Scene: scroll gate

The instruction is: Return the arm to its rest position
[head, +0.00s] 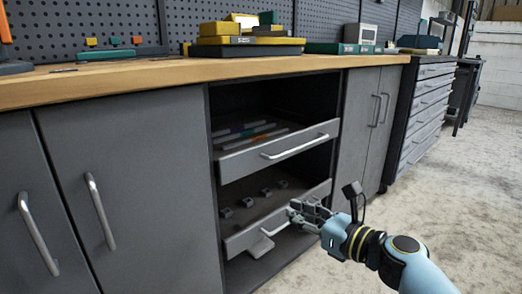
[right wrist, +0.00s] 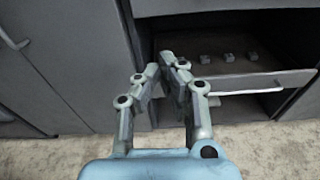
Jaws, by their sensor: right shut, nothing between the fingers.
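My right gripper (head: 298,213) is in front of the lower pulled-out drawer (head: 245,237) of the workbench in the head view. In the right wrist view its fingers (right wrist: 165,68) are shut with nothing between them. They overlap the lower drawer's front in the picture; I cannot tell whether they touch it. My right arm (head: 410,265) comes in from the lower right. My left gripper is not in view.
An upper drawer (head: 275,150) is also pulled out and holds flat coloured items. Several small grey blocks (head: 265,192) sit in the lower drawer. Closed cupboard doors (head: 120,190) stand at the left. The concrete floor (head: 440,200) at the right is clear.

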